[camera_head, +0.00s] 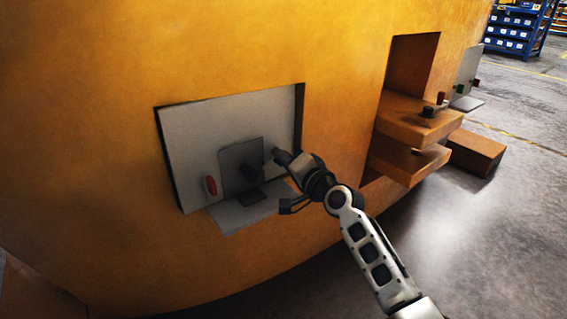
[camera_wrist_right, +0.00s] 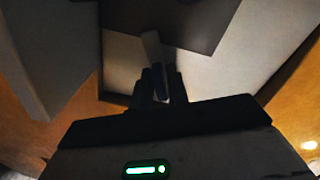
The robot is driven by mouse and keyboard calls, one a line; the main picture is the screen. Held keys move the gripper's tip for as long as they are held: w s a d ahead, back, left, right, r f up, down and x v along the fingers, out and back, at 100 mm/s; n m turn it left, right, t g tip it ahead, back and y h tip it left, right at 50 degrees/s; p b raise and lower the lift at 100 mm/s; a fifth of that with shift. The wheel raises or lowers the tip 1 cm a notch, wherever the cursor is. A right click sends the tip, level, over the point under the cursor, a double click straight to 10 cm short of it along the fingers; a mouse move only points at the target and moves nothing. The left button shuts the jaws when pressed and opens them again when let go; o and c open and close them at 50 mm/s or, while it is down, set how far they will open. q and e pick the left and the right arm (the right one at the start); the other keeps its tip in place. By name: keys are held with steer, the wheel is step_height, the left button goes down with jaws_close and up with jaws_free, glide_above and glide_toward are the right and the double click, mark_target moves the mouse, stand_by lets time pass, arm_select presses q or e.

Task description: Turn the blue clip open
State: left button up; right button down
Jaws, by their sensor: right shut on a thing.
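My right gripper (camera_head: 281,157) reaches in from the lower right to the right part of a grey panel (camera_head: 200,130) set in a yellow-orange casting. In the right wrist view its dark fingers (camera_wrist_right: 158,88) are shut on a narrow pale piece (camera_wrist_right: 151,48). No clear blue shows on this piece, so I cannot tell by colour whether it is the blue clip. The fingers hide its lower end. A red clip (camera_head: 210,186) stands at the panel's lower left, beside a dark grey plate (camera_head: 238,160). My left gripper is out of view.
A light grey ledge (camera_head: 232,215) juts out below the panel. Farther right are a square opening (camera_head: 411,62), orange shelves (camera_head: 418,118) and a second panel (camera_head: 466,70) with small red and green parts. Open concrete floor (camera_head: 480,235) lies at the lower right.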

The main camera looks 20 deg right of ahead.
steer(key=shift+n, duration=1)
steer(key=n, duration=0.2)
steer(key=shift+n, duration=0.4)
steer(key=n, duration=0.3)
steer(key=shift+r+n, duration=0.1)
steer(key=shift+n, duration=0.2)
steer(key=shift+n+p, duration=0.6)
steer(key=shift+n, duration=1)
arm_select(q)
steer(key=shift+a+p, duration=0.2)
steer(key=shift+p, duration=0.2)
arm_select(e)
steer(key=shift+n, duration=0.4)
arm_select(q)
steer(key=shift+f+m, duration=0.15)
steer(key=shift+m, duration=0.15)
